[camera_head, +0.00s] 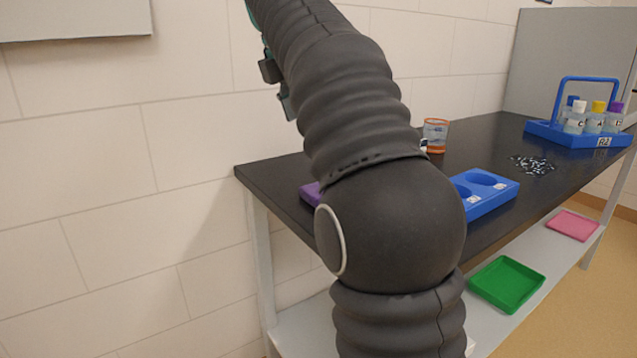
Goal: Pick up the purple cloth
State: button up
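A purple item (311,193), likely the purple cloth, shows as a small patch at the left end of the black bench top (281,175). My dark ribbed arm stands in front of it and hides the rest. My arm rises past the bench toward the upper left. My gripper is out of the picture, so I cannot see its fingers.
A blue block with round wells (489,203) sits right of my arm. Behind are an orange-marked beaker (435,135), scattered dark pieces (533,165) and a blue bottle carrier (577,136).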

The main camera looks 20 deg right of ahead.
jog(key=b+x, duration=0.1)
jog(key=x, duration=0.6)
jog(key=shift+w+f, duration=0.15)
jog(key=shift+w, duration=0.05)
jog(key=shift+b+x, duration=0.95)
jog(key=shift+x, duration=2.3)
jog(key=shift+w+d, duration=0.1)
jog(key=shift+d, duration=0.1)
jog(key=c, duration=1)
